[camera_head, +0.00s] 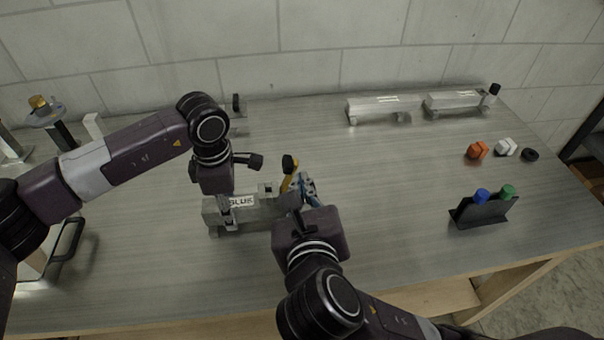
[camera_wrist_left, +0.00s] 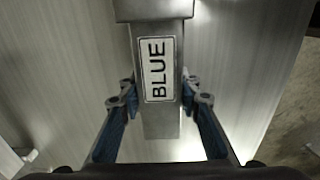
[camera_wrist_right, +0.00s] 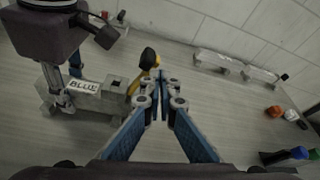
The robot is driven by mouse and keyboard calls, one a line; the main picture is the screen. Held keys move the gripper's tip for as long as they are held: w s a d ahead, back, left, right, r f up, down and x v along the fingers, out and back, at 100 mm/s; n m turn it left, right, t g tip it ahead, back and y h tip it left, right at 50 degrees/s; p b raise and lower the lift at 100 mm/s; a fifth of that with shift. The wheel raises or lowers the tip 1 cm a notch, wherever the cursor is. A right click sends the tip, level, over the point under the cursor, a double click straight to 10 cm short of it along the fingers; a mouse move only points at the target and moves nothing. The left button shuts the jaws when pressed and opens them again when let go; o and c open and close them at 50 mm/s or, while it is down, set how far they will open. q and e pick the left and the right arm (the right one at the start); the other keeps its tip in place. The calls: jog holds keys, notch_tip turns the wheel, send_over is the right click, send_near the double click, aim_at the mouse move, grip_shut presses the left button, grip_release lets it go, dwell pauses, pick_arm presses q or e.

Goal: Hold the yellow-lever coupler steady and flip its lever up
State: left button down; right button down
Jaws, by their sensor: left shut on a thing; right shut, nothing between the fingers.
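The coupler is a grey metal bar (camera_head: 262,212) with a white BLUE label, lying on the table. Its yellow lever (camera_head: 288,180) with a black knob stands raised and slightly tilted at the bar's right end; it also shows in the right wrist view (camera_wrist_right: 138,84). My left gripper (camera_head: 228,218) is shut on the bar near the label; in the left wrist view its fingers (camera_wrist_left: 160,100) flank the bar on both sides. My right gripper (camera_wrist_right: 162,84) is shut and empty, just right of the lever. I cannot tell whether it touches the lever.
Two labelled grey bars (camera_head: 378,110) (camera_head: 455,102) lie at the back. Orange (camera_head: 477,150), white (camera_head: 506,147) and black (camera_head: 530,154) small parts sit at right. A black stand (camera_head: 484,212) holds blue and green-capped items. The table between is clear.

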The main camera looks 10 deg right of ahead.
jog(key=v, duration=0.4)
jog(key=shift+d, duration=0.15)
pick_arm(q)
jog(key=c, duration=1.4)
grip_release()
jog(key=shift+o, duration=0.2)
